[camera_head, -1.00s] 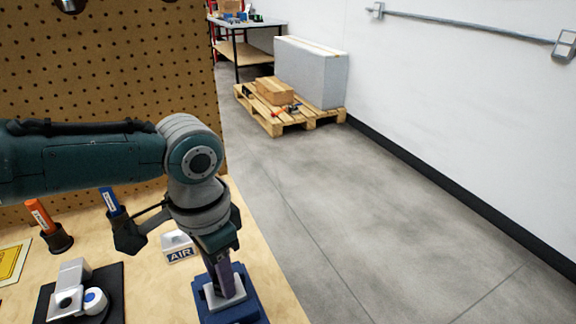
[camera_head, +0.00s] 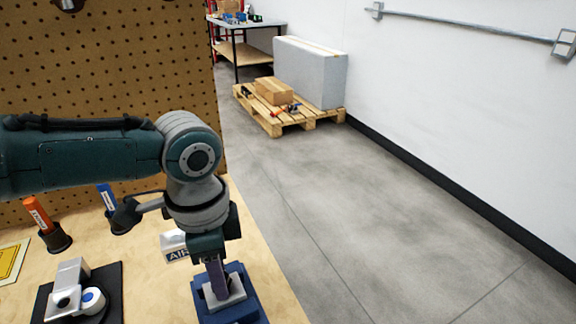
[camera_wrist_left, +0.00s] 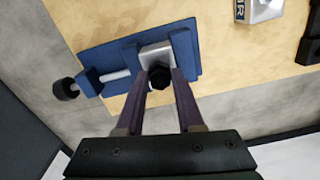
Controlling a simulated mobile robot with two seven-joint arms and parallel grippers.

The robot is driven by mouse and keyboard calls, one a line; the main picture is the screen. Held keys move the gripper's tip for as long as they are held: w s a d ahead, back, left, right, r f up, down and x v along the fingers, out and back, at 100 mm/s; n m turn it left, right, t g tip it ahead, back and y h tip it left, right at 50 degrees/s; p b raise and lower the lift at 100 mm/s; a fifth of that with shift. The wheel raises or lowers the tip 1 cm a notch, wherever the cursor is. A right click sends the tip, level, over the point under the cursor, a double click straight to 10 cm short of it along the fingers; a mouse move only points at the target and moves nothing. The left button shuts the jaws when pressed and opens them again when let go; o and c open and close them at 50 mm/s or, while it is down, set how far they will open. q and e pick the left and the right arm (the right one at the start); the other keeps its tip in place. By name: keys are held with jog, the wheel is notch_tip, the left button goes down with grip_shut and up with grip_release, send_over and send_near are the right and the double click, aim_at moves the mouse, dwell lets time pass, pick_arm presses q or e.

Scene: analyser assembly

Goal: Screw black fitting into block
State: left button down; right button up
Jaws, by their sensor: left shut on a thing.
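The black fitting (camera_wrist_left: 159,76) is between the fingertips of my left gripper (camera_wrist_left: 161,84), which is shut on it. In the left wrist view it sits over the light grey block (camera_wrist_left: 155,50), and how deep it sits in the block cannot be told. The block, also in the head view (camera_head: 238,297), is held in a blue vise (camera_head: 246,312) near the right edge of the bench. In the head view the gripper (camera_head: 217,290) points down at the block, and its fingers hide the fitting. My right gripper is not in view.
A white AIR-labelled block (camera_head: 172,243) stands just behind the gripper. Orange (camera_head: 38,214) and blue (camera_head: 106,197) tools stand in black holders at left. A grey bracket part (camera_head: 70,278) lies on a dark mat at front left. A pegboard (camera_head: 100,80) rises behind.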

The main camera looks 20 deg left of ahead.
pick_arm(q)
jog(key=m, duration=0.3)
grip_release()
dwell(0.6)
notch_tip(320, 180, up, 5)
jog(key=p, duration=0.5)
dwell(0.4)
